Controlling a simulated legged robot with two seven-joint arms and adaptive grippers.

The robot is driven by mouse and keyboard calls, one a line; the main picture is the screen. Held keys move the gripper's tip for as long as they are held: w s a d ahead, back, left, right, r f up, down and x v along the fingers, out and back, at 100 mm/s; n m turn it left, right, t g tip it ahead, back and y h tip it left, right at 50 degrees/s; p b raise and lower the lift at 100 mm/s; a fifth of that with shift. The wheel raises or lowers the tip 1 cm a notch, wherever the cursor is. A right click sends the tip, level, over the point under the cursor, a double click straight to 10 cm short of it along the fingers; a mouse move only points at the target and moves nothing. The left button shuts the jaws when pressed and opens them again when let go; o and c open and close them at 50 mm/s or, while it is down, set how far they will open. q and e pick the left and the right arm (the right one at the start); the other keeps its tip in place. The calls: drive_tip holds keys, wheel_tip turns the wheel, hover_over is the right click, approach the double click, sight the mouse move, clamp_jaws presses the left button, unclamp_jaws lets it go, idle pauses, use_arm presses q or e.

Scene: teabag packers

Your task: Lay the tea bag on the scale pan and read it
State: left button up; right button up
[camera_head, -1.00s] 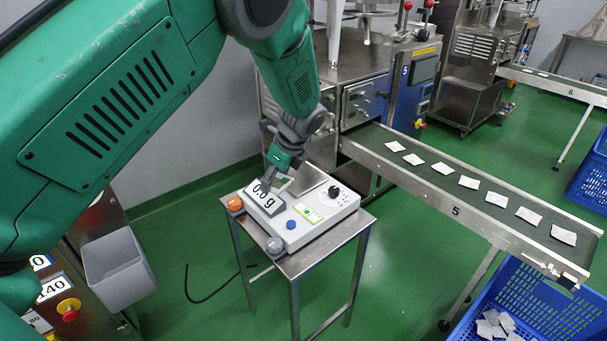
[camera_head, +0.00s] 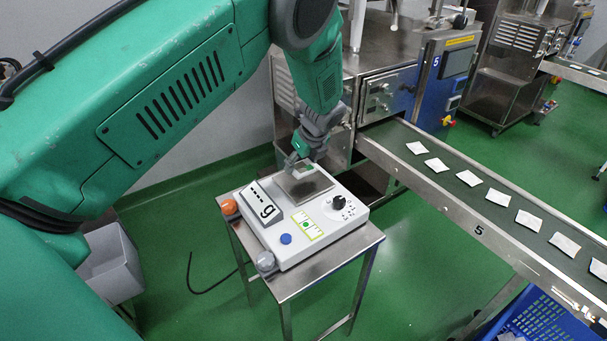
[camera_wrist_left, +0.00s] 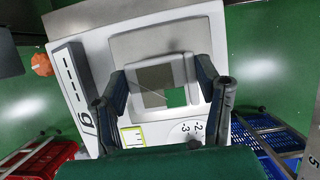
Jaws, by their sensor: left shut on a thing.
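The scale (camera_head: 345,217) is a white box on a small steel stand, with a grey square pan (camera_head: 305,188) on top. Its tilted display (camera_head: 263,205) shows dashes and a "g", no number. My left gripper (camera_head: 297,166) is at the pan's back edge, fingers pointing down. In the left wrist view its fingers (camera_wrist_left: 160,88) are on both sides of a pale square thing with a grey middle and a green corner (camera_wrist_left: 158,78), seemingly the tea bag, over the pan (camera_wrist_left: 150,42). Whether it touches the pan I cannot tell. My right gripper is not in view.
Conveyor 5 (camera_head: 455,205) carries several white tea bags to the right. A blue crate (camera_head: 545,318) is at lower right, a grey bin (camera_head: 108,256) at left.

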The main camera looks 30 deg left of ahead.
sight(304, 168)
use_arm(q)
drive_tip(key=shift+f, duration=0.45)
wheel_tip(304, 168, down, 2)
drive_tip(key=shift+f, duration=0.15)
drive_tip(key=shift+d+f, duration=0.15)
drive_tip(key=shift+f, duration=0.1)
drive_tip(key=shift+d, duration=0.15)
drive_tip(key=o, duration=0.7)
drive_tip(key=shift+c, duration=0.2)
drive_tip(key=shift+a+f, duration=0.1)
drive_tip(key=shift+a, duration=0.1)
